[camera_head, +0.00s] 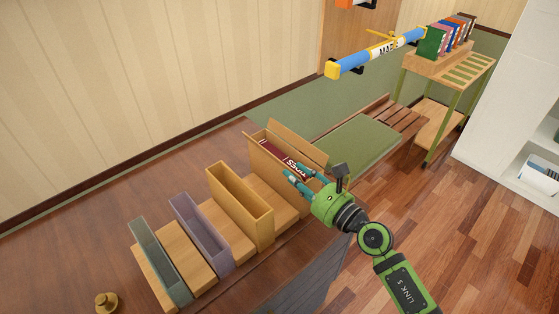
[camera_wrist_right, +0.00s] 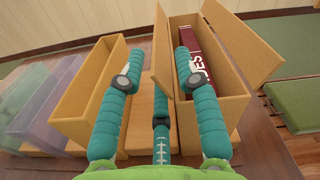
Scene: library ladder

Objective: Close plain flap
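The plain tan box (camera_head: 262,158) stands at the back end of the row, with a dark red book (camera_head: 282,156) inside; book lettering shows in the right wrist view (camera_wrist_right: 200,60). Its plain flap (camera_head: 298,140) is raised and leans outward along the box's right side; in the right wrist view it is the slanted panel (camera_wrist_right: 241,40). In the right wrist view one finger overlaps the box's left panel (camera_wrist_right: 160,55); contact cannot be told. My left gripper is not in view.
Yellow (camera_head: 240,205), purple (camera_head: 203,235) and grey-green (camera_head: 160,262) open boxes stand left of the plain box. A brass knob (camera_head: 106,302) is at lower left. A green-topped bench (camera_head: 360,145) lies right. A blue map tube (camera_head: 375,55) is behind.

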